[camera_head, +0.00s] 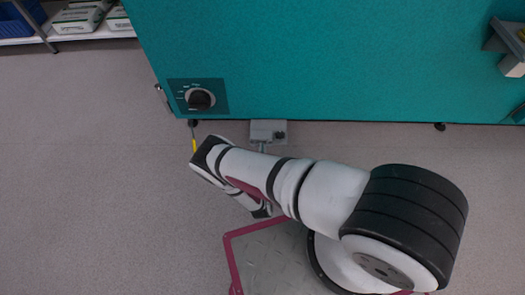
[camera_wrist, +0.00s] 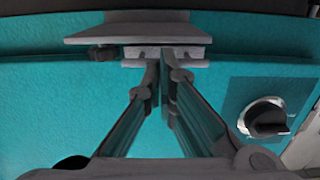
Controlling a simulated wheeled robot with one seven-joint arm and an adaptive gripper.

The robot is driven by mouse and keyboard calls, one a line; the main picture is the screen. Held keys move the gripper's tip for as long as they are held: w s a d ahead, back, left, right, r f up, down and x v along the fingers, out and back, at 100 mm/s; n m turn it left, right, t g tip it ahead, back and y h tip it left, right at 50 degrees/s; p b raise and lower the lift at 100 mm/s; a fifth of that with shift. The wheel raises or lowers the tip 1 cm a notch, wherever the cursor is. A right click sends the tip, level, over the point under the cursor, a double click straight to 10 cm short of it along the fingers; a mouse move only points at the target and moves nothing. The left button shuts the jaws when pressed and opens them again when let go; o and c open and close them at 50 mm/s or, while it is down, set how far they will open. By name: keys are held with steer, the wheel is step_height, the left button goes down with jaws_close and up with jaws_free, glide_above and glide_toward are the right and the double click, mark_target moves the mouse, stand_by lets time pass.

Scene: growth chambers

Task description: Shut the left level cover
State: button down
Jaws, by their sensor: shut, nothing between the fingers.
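A teal growth chamber (camera_head: 330,60) fills the upper part of the head view, and its teal face (camera_wrist: 60,105) fills much of the wrist view. A small grey fitting (camera_head: 268,128), likely the left level cover, sits at the chamber's lower edge. In the wrist view a wide grey flap-like piece (camera_wrist: 130,33) with a paler strip below it lies straight ahead. My gripper (camera_wrist: 164,72) is shut and empty, its fingertips at that strip; I cannot tell whether they touch. In the head view my arm mostly hides the gripper.
A dial with a dark knob (camera_head: 200,99) is left of the fitting; it also shows in the wrist view (camera_wrist: 266,118). Another grey fitting (camera_head: 500,38) juts out at the right. A shelf with boxes (camera_head: 80,18) stands far left. Open floor (camera_head: 80,180) lies left.

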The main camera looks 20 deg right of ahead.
steer(key=shift+r, duration=0.1)
step_height(320, 180, up, 10)
stand_by(0.5)
